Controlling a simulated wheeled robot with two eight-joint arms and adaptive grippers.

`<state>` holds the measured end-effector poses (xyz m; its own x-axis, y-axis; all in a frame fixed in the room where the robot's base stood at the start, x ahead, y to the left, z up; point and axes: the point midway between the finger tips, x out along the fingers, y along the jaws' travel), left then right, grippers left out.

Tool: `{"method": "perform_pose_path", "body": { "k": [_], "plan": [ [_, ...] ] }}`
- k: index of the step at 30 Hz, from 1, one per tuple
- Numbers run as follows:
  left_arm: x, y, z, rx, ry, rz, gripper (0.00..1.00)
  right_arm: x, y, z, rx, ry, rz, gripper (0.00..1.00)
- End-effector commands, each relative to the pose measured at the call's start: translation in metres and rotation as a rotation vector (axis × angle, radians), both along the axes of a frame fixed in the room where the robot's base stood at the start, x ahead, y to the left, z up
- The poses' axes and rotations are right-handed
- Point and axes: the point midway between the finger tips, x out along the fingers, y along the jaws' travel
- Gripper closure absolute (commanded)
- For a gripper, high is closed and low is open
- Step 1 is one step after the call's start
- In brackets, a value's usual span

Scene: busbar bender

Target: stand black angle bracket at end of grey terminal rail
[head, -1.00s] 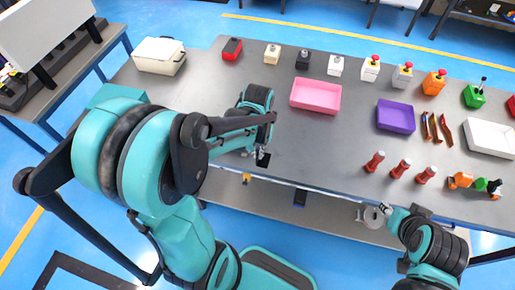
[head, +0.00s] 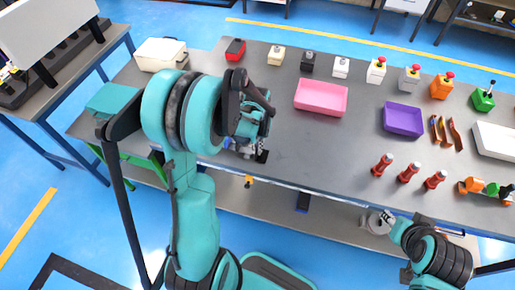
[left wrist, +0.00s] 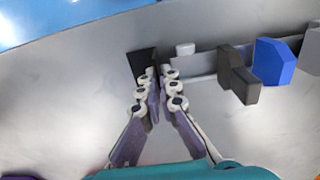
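The black angle bracket (left wrist: 142,63) is at my left gripper's fingertips in the left wrist view, beside the near end of the grey terminal rail (left wrist: 203,77). My left gripper (left wrist: 157,76) has its fingers drawn close together and looks shut on the bracket, though the grip is partly hidden. In the head view the bracket (head: 262,156) is a small dark shape near the table's front edge, and my left arm hides much of the gripper. I cannot tell whether bracket and rail touch. My right gripper (head: 388,217) is small, off the front edge; its opening is unclear.
The rail carries a white block (left wrist: 185,49), a dark grey block (left wrist: 239,80) and a blue block (left wrist: 278,61). A pink tray (head: 320,98) and a purple tray (head: 403,119) stand to the right.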

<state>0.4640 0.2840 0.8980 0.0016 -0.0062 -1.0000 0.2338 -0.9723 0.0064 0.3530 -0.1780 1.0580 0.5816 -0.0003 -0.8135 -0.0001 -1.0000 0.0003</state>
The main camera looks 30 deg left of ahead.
Motion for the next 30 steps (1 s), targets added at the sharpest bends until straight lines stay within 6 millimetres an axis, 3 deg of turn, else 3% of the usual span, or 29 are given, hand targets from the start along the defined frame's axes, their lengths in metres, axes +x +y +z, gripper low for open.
{"method": "perform_pose_path", "body": {
  "k": [5,7,20,23,30],
  "plan": [
    [0.0,0.0,-0.005,0.0,0.0,0.0,1.0,0.0,0.0,-0.005,0.0,0.0,0.0,0.61],
    [0.0,0.0,-0.003,0.0,0.0,0.0,0.86,0.0,0.0,-0.003,0.0,0.0,0.0,0.61],
    [0.0,0.0,0.002,0.0,0.0,0.0,0.86,0.0,0.0,0.002,0.0,0.0,0.0,0.61],
    [0.0,0.0,0.016,0.0,0.0,0.0,0.86,0.0,0.0,0.007,0.0,0.0,0.0,0.61],
    [-0.001,0.0,0.071,0.0,0.0,0.0,0.86,0.0,0.0,0.025,0.0,0.0,0.0,0.61]
  ]
}}
